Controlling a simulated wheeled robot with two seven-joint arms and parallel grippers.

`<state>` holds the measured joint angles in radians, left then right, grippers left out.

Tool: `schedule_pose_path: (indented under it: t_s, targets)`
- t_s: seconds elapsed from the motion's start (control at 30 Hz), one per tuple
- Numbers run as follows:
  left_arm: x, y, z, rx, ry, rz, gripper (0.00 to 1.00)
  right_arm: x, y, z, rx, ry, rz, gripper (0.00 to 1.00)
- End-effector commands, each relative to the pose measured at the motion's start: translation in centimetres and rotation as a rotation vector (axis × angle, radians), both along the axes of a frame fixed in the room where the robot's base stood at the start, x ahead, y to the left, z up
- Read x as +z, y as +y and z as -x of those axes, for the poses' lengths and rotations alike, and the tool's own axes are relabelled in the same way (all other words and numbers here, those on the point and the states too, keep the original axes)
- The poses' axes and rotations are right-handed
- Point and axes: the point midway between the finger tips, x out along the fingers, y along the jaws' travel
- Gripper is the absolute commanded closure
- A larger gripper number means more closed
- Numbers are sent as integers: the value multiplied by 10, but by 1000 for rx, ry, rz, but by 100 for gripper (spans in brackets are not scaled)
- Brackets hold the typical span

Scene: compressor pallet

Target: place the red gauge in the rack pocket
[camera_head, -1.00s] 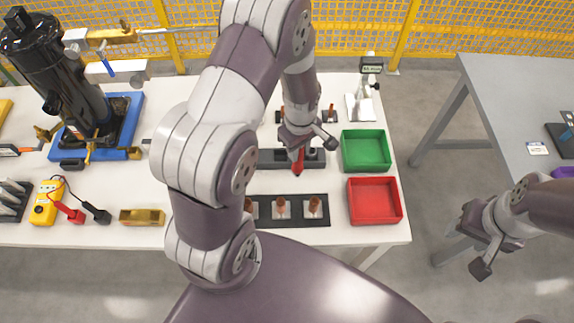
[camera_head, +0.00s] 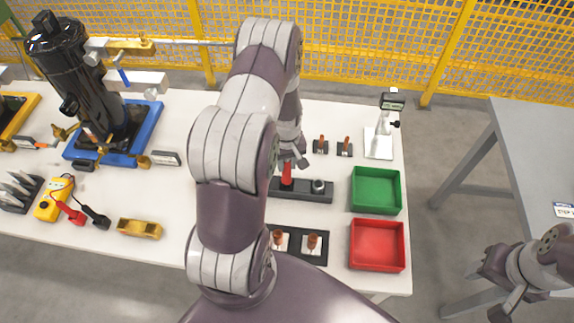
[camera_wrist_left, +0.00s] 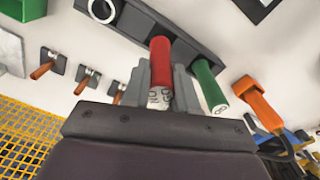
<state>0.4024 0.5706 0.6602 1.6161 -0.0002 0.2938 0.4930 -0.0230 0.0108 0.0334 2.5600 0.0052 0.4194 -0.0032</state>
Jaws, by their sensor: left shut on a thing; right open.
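The red gauge (camera_head: 287,174) is a red cylinder, roughly upright at the black rack (camera_head: 304,195). My left gripper (camera_head: 291,160) is shut on it. In the left wrist view the red gauge (camera_wrist_left: 160,62) is between the fingers (camera_wrist_left: 160,88), its pale marked end towards the camera. Its far end meets the outline of the rack (camera_wrist_left: 165,25); whether it is inside a pocket I cannot tell. A silver ring (camera_head: 319,185) on the rack is right of the gauge. A green gauge (camera_wrist_left: 208,88) stands at the rack beside the red one. My right gripper (camera_head: 496,287) is open and empty, off the table.
Green (camera_head: 376,208) and red (camera_head: 376,267) trays are right of the rack. A black holder (camera_head: 315,255) with copper-coloured pieces lies in front. Small parts (camera_head: 344,148) and a display stand (camera_head: 380,142) are behind. An orange object (camera_wrist_left: 260,103) is near the green gauge. My left arm hides the table's middle.

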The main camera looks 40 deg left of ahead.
Motion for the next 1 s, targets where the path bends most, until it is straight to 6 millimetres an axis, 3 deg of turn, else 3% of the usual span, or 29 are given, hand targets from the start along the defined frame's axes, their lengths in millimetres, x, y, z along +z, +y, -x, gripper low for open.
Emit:
schedule_pose_path:
  t_s: [0.17, 0.5, 0.53, 0.6, 0.87, 1.0]
  targets:
    - [-25, 0, 0, 0, 1, 0, 100, 7, 0, 0, 0, 0, 0, 47]
    - [-31, -1, 0, 1, 0, 0, 100, 2, 0, 0, 0, 0, 0, 47]
    - [-31, -1, 0, 1, 0, 0, 70, 3, 0, 0, 0, 0, 0, 47]
    - [-29, -1, 0, 1, 0, 0, 47, 4, 0, 0, 0, 0, 0, 47]
    - [-29, -1, 0, 1, 0, 0, 47, 4, 0, 0, 0, 0, 0, 47]
    - [-19, 0, -1, 1, -3, -1, 47, 4, 0, 0, 0, 0, 0, 47]
